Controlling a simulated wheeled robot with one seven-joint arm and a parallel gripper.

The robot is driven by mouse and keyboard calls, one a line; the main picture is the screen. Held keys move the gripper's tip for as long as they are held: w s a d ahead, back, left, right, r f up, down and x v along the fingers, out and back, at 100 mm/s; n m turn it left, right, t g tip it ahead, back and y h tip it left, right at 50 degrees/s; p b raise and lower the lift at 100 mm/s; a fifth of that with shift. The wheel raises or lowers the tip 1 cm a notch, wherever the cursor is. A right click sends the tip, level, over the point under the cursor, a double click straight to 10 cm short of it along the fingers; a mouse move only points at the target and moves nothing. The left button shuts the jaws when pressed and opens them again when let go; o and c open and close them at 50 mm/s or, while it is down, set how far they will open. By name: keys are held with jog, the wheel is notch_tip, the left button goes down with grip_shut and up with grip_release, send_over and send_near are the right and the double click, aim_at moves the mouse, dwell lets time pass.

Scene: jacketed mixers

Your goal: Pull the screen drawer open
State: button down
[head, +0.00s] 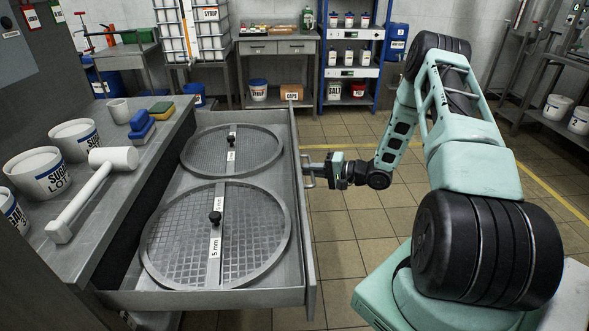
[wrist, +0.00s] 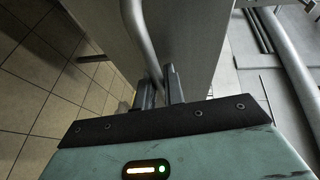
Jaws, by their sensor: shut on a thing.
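The screen drawer (head: 203,298) is pulled out from under the counter in the head view. Two round mesh screens lie in it, a far one (head: 233,150) and a near one (head: 216,237), each with a dark knob and a label bar; the near label reads 5 mm. My gripper (head: 312,170) is at the drawer's right-hand front, shut on the drawer handle (head: 305,168). In the wrist view the fingers (wrist: 159,88) close around the curved handle bar (wrist: 143,40), beside the drawer front (wrist: 185,45).
A bench (head: 278,47) and blue shelf (head: 350,58) stand at the back. Tiled floor (head: 360,255) right of the drawer is clear.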

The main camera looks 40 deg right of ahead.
jog(key=shift+s+d, duration=0.45)
jog(key=shift+d, duration=0.2)
jog(key=c, duration=1.8)
grip_release()
jog(key=shift+o, duration=0.2)
jog(key=v, duration=1.7)
jog(key=shift+d+b, duration=0.15)
jog(key=shift+b, duration=0.3)
jog(key=shift+s+r, duration=0.1)
